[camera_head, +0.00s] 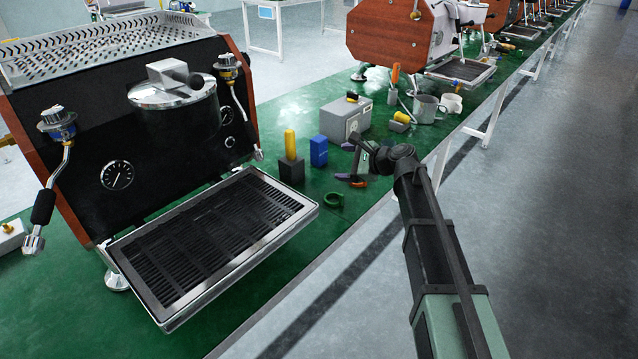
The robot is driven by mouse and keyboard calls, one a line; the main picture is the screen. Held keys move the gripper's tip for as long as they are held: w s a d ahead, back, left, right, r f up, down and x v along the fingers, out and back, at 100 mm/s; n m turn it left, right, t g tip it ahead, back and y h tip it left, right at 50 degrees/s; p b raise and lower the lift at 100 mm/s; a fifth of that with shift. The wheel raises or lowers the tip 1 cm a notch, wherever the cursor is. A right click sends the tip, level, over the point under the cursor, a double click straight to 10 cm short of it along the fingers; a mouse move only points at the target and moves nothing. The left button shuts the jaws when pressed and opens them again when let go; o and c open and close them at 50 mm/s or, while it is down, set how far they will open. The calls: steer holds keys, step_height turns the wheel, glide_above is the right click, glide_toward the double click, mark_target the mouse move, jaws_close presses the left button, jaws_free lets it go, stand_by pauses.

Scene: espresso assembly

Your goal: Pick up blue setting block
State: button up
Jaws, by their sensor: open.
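The blue setting block (318,151) stands upright on the green table top, just right of a yellow piece set in a dark block. My gripper (347,162) is to the right of the blue block, with its open side facing it. The jaws are open, one finger farther back and one nearer the camera. A gap shows between the fingers and the block, and nothing shows between them. The base of the blue block is visible and rests on the green surface.
The yellow piece (290,144) in its dark block (291,171) stands close left of the blue block. A grey box (345,118) is behind. A green ring (333,200) lies in front. An espresso machine's drip tray (210,245) fills the left.

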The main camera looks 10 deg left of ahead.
mark_target(315, 139)
steer(key=w+f+m+t+y+b, duration=0.1)
steer(key=w+m+b, duration=0.1)
steer(key=w+m, duration=0.1)
steer(key=w+a+f+m+t+y+b, duration=0.1)
steer(key=w+f+m+b, duration=0.1)
steer(key=w, duration=0.2)
steer(key=w+a+f+m+t+b, duration=0.1)
steer(key=w+f+m+t+b, duration=0.1)
steer(key=w+m, duration=0.1)
steer(key=shift+w+a+m+y, duration=0.1)
steer(key=shift+w+m+y, duration=0.25)
steer(key=shift+w, duration=0.35)
steer(key=shift+w+r+m, duration=0.25)
steer(key=shift+r, duration=0.25)
steer(key=shift+w+a, duration=0.15)
steer(key=shift+a, duration=0.05)
steer(key=x, duration=1)
steer(key=shift+w+r, duration=0.15)
steer(key=c, duration=1.1)
step_height(315, 139, up, 20)
steer(key=p, duration=2)
steer(key=shift+r+p, duration=0.2)
steer(key=shift+p, duration=0.15)
